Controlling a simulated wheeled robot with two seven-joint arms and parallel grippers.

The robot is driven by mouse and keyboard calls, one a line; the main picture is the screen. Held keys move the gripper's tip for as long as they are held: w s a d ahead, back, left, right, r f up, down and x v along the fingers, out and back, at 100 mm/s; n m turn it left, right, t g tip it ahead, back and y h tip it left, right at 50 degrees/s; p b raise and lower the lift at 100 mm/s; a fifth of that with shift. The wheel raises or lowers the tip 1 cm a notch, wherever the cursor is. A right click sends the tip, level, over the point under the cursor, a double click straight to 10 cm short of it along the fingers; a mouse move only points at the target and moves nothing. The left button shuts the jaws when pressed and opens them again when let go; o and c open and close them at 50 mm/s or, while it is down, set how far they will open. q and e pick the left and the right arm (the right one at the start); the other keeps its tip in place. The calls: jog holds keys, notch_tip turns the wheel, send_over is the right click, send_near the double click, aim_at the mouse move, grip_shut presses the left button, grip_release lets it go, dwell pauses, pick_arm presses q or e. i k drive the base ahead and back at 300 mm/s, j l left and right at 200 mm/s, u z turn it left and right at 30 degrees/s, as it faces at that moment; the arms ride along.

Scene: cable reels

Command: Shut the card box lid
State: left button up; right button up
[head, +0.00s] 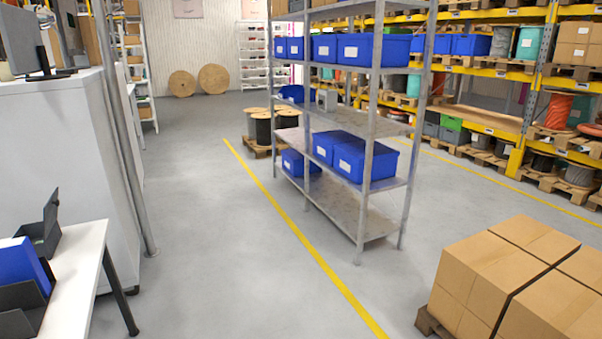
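A small dark grey box (40,236) with its lid (51,211) standing up stands on the white table (82,266) at the left; it looks like the card box, open. Its lower front is partly hidden by a blue bin in front of it. Neither of my grippers shows in the head view.
A blue bin (22,264) and a dark tray (22,308) sit at the table's near left. A grey cabinet (62,150) and a metal post stand behind the table. Cardboard boxes (480,275) fill the lower right. The grey floor between table and metal shelf (340,205) is clear.

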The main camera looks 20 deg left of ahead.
aim_at(50, 209)
jog(key=i+u, duration=0.15)
jog(key=u, duration=0.3)
jog(key=i+u, duration=0.15)
jog(key=u, duration=0.35)
jog(key=i+l+u, duration=0.15)
jog(key=u, duration=0.3)
jog(key=i+l+u, duration=0.1)
jog(key=u, duration=0.35)
jog(key=i+l+u, duration=0.45)
jog(key=l+u, duration=0.2)
jog(key=i+l+u, duration=0.1)
jog(key=u, duration=0.3)
jog(key=i+l+u, duration=0.1)
jog(key=u, duration=0.25)
jog(key=l, duration=0.1)
